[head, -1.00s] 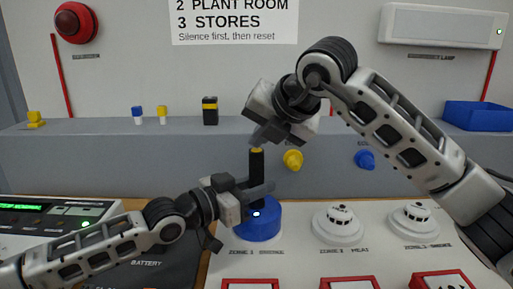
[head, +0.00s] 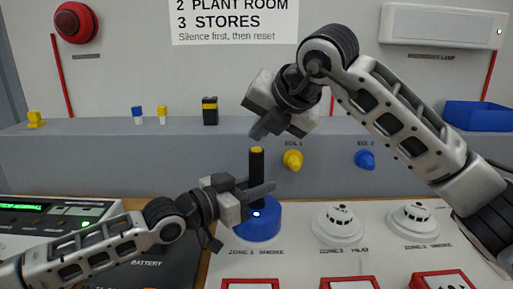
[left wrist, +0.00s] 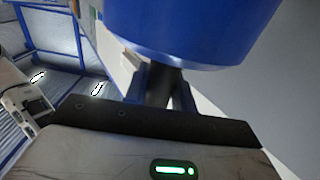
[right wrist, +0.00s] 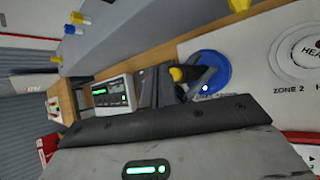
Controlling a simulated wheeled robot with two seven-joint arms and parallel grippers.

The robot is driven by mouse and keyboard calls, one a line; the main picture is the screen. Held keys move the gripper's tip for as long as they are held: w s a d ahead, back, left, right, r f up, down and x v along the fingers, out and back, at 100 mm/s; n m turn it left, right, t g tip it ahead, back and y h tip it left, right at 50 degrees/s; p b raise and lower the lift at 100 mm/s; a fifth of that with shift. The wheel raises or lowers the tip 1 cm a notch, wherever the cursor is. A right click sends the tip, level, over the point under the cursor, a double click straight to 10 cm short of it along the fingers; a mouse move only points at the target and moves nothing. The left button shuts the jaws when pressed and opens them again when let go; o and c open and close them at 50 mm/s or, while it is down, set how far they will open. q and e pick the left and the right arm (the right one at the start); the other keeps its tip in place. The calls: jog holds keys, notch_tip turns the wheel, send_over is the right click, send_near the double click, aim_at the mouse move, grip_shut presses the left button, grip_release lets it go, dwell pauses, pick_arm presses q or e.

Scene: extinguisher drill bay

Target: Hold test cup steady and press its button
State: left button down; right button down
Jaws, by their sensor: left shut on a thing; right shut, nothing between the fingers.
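The test cup is a blue cup (head: 258,226) with a black upright handle (head: 257,167) and a yellow button (head: 257,150) on top. It stands upright over the zone 1 smoke position on the white panel. A small white light shows on the cup. My left gripper (head: 258,189) is shut on the handle; the blue cup (left wrist: 190,35) and part of the handle (left wrist: 160,88) show in the left wrist view. My right gripper (head: 262,131) is shut and empty, just above the button and apart from it. The button (right wrist: 177,74) shows beyond its fingers in the right wrist view.
Two white detectors (head: 338,224) (head: 413,217) stand right of the cup, with red call points (head: 350,283) in front. A yellow knob (head: 293,160) and a blue knob (head: 365,159) are on the grey ledge's face behind. A control panel (head: 40,212) with a green display is at left.

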jog(key=shift+r, duration=2.55)
pick_arm(q)
jog(key=c, duration=1.1)
grip_release()
